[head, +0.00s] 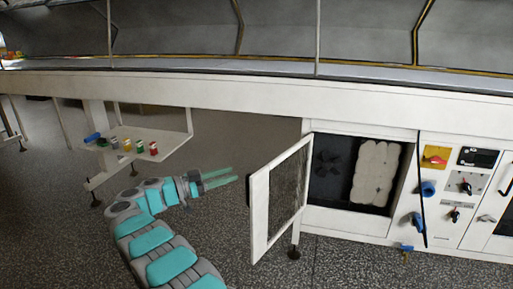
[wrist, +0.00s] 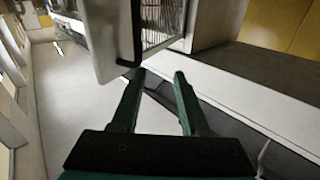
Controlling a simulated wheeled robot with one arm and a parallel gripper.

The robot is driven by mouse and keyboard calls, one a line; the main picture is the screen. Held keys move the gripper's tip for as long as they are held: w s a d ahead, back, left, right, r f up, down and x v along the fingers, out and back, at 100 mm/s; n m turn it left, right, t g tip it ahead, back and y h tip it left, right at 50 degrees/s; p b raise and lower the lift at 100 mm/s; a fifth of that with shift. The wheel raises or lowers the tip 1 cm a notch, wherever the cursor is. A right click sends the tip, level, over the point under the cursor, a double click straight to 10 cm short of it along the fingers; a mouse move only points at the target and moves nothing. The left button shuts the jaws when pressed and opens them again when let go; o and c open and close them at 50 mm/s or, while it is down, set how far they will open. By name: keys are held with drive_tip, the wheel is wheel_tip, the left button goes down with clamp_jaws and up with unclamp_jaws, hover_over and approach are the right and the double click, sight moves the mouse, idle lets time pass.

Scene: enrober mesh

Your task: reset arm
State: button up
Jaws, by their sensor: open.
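My gripper (head: 216,178) is open, with nothing between its fingers. In the head view it is at the end of my grey and teal arm, left of the open white cabinet door (head: 261,214). A small gap shows between the fingertips and the door. In the wrist view my gripper (wrist: 157,76) has two parted green fingers. The door's frame (wrist: 112,42) is just past the fingertips there; I cannot tell the exact distance.
The open cabinet (head: 408,183) holds a fan-like part and a pale panel. Right of it is a control panel (head: 462,185) with knobs and switches. A low shelf (head: 173,136) at left carries small coloured items. A long white beam (head: 240,108) crosses above. Dark floor at left looks clear.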

drive_tip(key=w+d+r+n+t+y, duration=0.1)
drive_tip(key=w+r+n+t+y, duration=0.5)
drive_tip(key=r, duration=0.5)
drive_tip(key=w+r+n+t+y, duration=0.35)
drive_tip(key=w+r+y, duration=0.4)
drive_tip(key=r, duration=0.35)
drive_tip(key=s+d+f+n+g+y, duration=0.2)
drive_tip(key=s+d+f+g, duration=0.3)
drive_tip(key=s, duration=0.6)
drive_tip(key=s+d+f+n+g+y, duration=0.2)
drive_tip(key=s+d+f+g, duration=0.25)
drive_tip(key=s+f, duration=0.4)
drive_tip(key=s+d+f+n+g+y, duration=0.25)
drive_tip(key=s+d+f, duration=0.3)
drive_tip(key=s, duration=0.65)
drive_tip(key=s+d+f+m+g+h, duration=0.1)
drive_tip(key=s+d+f+g, duration=0.2)
drive_tip(key=s, duration=0.7)
drive_tip(key=s+d+f+m+g+h, duration=0.1)
drive_tip(key=s+d+f+g+h, duration=0.1)
drive_tip(key=s+d, duration=0.5)
drive_tip(key=s+d+f+m+g+h, duration=0.1)
drive_tip(key=s+d+f+g, duration=0.3)
drive_tip(key=s, duration=1.1)
drive_tip(key=shift+d+f+m, duration=0.15)
drive_tip(key=shift+d+m, duration=0.25)
drive_tip(key=shift+d, duration=0.5)
